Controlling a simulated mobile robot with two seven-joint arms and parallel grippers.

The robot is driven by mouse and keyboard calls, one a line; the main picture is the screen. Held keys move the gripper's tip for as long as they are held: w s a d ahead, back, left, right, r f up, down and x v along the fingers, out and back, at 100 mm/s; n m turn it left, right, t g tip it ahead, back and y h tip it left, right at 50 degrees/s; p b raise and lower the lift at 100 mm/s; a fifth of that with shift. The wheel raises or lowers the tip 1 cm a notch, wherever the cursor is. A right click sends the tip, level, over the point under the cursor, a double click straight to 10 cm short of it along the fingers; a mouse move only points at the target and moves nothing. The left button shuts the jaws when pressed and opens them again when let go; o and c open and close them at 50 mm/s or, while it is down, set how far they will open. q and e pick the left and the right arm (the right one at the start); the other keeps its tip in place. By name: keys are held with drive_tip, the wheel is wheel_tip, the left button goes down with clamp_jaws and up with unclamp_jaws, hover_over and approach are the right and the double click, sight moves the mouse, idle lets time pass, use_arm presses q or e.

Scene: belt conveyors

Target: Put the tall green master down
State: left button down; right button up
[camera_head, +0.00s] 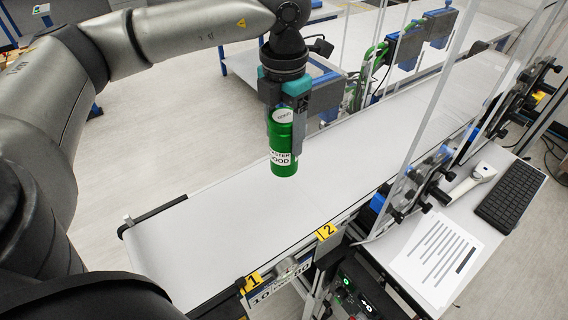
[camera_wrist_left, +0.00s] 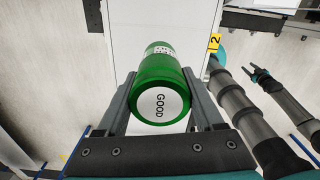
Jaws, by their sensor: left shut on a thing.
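The tall green master (camera_head: 284,150) is a green cylinder with a white top and a white label reading "MASTER GOOD". My left gripper (camera_head: 287,108) is shut on its upper part and holds it nearly upright over the white conveyor belt (camera_head: 220,225). Whether its base touches the belt cannot be told. In the left wrist view the master (camera_wrist_left: 162,90) sits between the two fingers, its "GOOD" end towards the camera.
Yellow tags "1" (camera_head: 253,281) and "2" (camera_head: 327,232) mark the belt's near edge. Clear panels (camera_head: 425,130) stand over the belt farther right. A side table holds a scanner (camera_head: 472,183), a keyboard (camera_head: 510,195) and a printed sheet (camera_head: 436,258). The belt left of the master is bare.

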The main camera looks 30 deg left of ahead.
sight(284, 116)
use_arm(q)
wheel_tip(284, 116, down, 8)
drive_tip(key=shift+w+f, duration=0.1)
drive_tip(key=shift+f, duration=0.1)
idle(0.3)
drive_tip(key=shift+f, duration=0.15)
unclamp_jaws()
wheel_tip(284, 116, up, 12)
drive_tip(key=shift+r, duration=0.15)
idle(0.5)
